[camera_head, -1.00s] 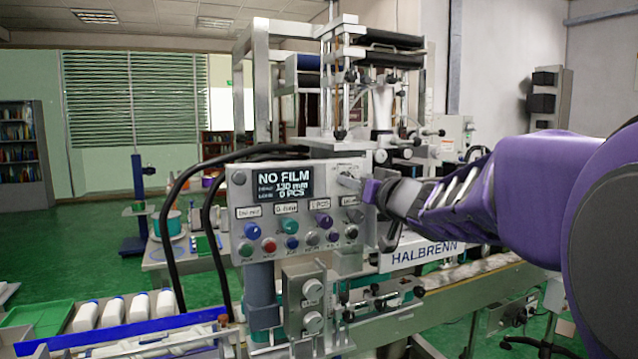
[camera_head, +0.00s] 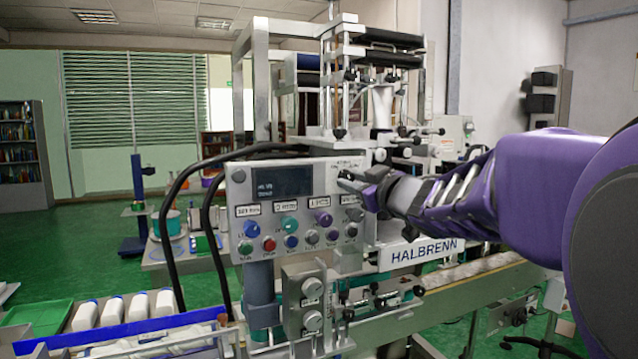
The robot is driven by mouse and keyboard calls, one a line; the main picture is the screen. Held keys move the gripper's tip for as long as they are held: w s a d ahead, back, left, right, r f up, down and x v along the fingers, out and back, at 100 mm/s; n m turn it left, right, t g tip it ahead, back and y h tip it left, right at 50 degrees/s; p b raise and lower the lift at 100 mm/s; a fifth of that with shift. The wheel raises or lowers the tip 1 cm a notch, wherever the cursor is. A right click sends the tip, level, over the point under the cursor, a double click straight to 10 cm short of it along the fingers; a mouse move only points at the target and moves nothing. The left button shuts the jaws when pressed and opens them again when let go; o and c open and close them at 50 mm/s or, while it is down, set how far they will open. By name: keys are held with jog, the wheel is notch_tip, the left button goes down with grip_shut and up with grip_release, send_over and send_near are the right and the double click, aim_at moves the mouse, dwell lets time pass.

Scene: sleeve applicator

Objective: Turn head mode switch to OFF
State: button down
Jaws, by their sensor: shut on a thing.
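The control panel (camera_head: 257,220) of the machine faces me, with a display (camera_head: 283,183) that is mostly dark with a few small lines of text. The head mode switch sits at the panel's upper right, right of the display. My gripper (camera_head: 352,184) reaches it from the right and is shut on the head mode switch (camera_head: 345,178). The fingers cover most of the switch, and I cannot read which position it points to. The label above it (camera_head: 348,163) is too small to read.
Several coloured knobs and buttons (camera_head: 290,224) sit on the panel below the display. Black cables (camera_head: 180,215) loop at the left.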

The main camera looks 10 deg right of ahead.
jog(key=shift+n, duration=1)
jog(key=shift+r, duration=0.1)
jog(key=c, duration=0.6)
grip_release()
jog(key=shift+s, duration=0.1)
